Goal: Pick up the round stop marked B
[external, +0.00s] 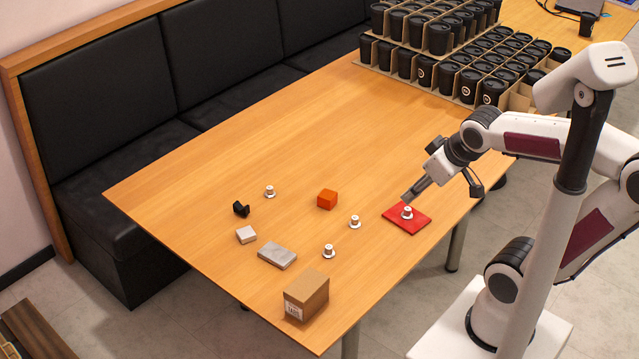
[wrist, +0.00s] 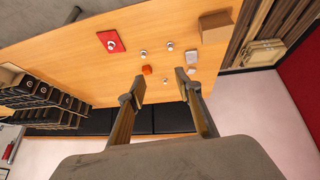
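Several small silver round stops stand upright on the wooden table. One stop (external: 407,212) is on a red mat (external: 420,225), one (external: 355,221) is left of the mat, one (external: 329,251) is nearer the cardboard box, and one (external: 270,191) is farther left. No letter is readable, so I cannot tell which is B. In the wrist view, two stops (wrist: 169,46) (wrist: 143,53) and the red mat (wrist: 103,37) show beyond the fingers. My gripper (wrist: 160,88) is open with nothing between its fingers. In the external view it (external: 411,195) appears just above the mat's stop; its height is unclear.
An orange block (external: 327,200), a black part (external: 241,209), a small grey block (external: 246,235), a grey plate (external: 277,256) and a cardboard box (external: 306,294) lie on the table. Trays of black cups (external: 440,75) stand at the back.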

